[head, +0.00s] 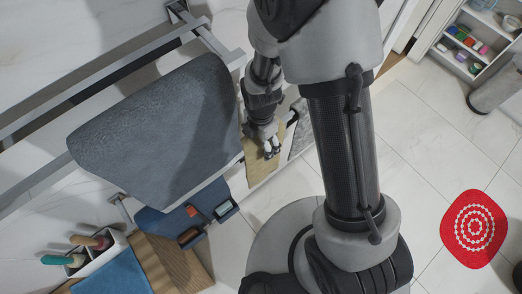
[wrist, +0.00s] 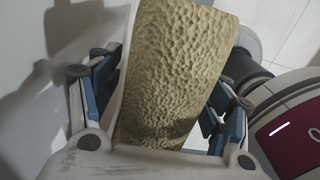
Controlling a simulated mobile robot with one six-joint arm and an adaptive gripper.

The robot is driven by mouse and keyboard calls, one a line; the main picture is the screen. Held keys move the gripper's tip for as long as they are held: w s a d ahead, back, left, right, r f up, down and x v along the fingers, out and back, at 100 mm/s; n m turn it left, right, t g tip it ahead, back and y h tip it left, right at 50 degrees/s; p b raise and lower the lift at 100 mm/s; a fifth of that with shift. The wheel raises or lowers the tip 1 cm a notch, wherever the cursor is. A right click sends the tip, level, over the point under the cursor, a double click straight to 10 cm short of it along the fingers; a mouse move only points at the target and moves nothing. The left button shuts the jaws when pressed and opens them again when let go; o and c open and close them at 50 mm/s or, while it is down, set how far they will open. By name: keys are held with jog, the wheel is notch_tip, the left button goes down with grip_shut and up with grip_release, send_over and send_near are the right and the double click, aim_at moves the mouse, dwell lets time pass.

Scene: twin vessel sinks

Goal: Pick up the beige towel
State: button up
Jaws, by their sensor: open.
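The beige towel (head: 257,163) hangs low beside the vanity in the head view, partly hidden by my gripper and a large grey-blue towel. My gripper (head: 270,148) is over the towel in the head view. In the wrist view my gripper (wrist: 162,95) is open, with one finger on each side of the towel. I cannot tell whether either finger touches it.
The large grey-blue towel (head: 155,125) hangs on a metal rail (head: 100,75) left of my arm. A white holder (head: 95,255) with brushes and a blue cloth (head: 115,275) are at lower left. A red round-patterned mat (head: 474,229) lies on the tiled floor at right.

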jog(key=shift+c, duration=0.4)
jog(key=c, duration=1.6)
